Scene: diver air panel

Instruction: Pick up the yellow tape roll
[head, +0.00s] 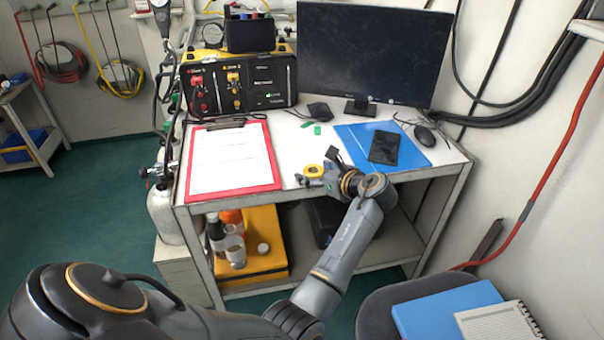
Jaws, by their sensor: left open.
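The yellow tape roll (313,171) lies on the white desk top, near its front edge, between the red clipboard and the blue folder. My left gripper (319,172) reaches in from the right side of the roll, low over the desk. Its jaws are open. One finger is close to the near side of the roll, and a dark part of the gripper shows behind and to the right. I cannot tell whether the fingers touch the roll. My right gripper is not in view.
A red clipboard (232,160) lies left of the roll. A blue folder (410,150) with a black phone (384,147) lies right. A monitor (372,52) and an air panel (238,85) stand behind. A chair seat (375,305) is at the lower right.

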